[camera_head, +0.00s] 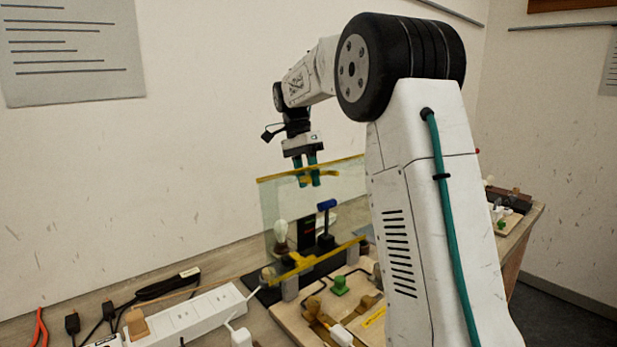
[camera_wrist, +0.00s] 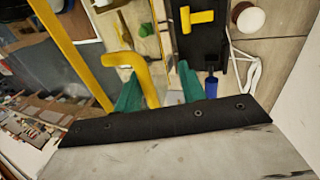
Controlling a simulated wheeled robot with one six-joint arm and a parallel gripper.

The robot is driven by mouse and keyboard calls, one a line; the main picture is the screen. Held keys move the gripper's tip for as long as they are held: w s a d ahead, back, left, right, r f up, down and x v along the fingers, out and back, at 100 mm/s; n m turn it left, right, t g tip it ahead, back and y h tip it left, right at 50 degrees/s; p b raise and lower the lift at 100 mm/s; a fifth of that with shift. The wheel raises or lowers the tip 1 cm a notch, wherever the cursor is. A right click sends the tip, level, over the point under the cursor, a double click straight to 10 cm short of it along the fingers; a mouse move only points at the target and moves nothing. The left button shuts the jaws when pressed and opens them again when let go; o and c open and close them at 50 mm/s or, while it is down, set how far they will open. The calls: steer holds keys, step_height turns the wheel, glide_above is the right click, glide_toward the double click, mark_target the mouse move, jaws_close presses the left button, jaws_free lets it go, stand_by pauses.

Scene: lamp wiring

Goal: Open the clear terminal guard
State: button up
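The clear terminal guard (camera_head: 275,212) stands raised and nearly upright in the head view, with yellow strips along its top and bottom edges. Its yellow edge (camera_wrist: 68,48) crosses the upper left of the wrist view. My gripper (camera_head: 309,182) points down at the guard's top edge, by the yellow handle. In the wrist view the hooked yellow handle (camera_wrist: 148,75) lies between my teal fingertips (camera_wrist: 157,88), near the left one. A gap shows between the handle and the right finger, so the fingers look open.
A blue-handled switch (camera_head: 326,205) and a pale bulb (camera_head: 280,232) stand behind the guard. The wooden wiring board (camera_head: 290,318) with a green block (camera_head: 339,285) lies in front. A white power strip (camera_head: 190,314) lies at the left.

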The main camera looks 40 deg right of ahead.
steer(key=v, duration=0.7)
steer(key=shift+r, duration=0.4)
stand_by(0.3)
